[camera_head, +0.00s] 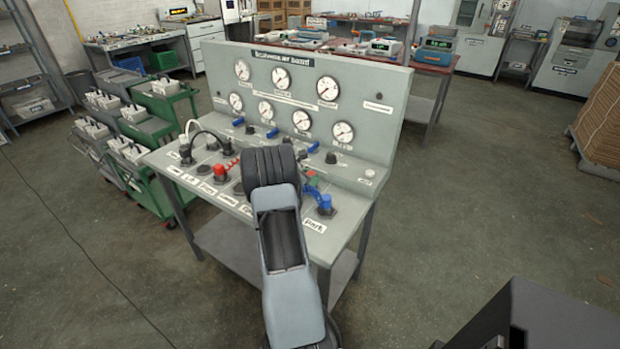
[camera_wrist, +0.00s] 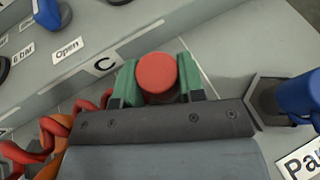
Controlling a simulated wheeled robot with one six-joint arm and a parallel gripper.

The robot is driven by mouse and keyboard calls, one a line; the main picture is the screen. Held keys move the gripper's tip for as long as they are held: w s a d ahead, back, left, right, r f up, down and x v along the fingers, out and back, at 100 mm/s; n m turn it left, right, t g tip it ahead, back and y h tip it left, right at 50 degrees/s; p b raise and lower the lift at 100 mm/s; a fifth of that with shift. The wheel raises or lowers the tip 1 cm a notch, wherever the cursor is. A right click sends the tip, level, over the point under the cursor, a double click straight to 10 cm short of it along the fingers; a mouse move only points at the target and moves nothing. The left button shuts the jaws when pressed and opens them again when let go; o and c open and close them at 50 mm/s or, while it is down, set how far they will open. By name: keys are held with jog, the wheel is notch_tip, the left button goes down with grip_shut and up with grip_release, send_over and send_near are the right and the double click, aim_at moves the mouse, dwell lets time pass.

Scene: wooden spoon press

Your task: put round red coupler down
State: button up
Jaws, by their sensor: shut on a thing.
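The round red coupler (camera_wrist: 157,74) sits between the two green finger pads of my gripper (camera_wrist: 157,82) in the wrist view, which are shut on it. Its round top faces the camera; its lower end is hidden, so I cannot tell whether it touches the panel. In the head view my gripper (camera_head: 312,182) is over the right part of the grey board (camera_head: 270,223), mostly hidden by my arm.
A blue coupler (camera_head: 326,206) stands in a dark socket by the "Park" label (camera_head: 314,223), close right of my gripper. An orange-red coiled hose (camera_wrist: 40,140) lies close on the left. Gauges (camera_head: 282,78) and blue valve handles (camera_head: 272,133) line the board behind.

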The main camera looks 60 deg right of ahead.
jog(key=shift+f, duration=0.2)
jog(key=shift+f+b, duration=0.15)
jog(key=shift+b, duration=0.15)
jog(key=o, duration=1)
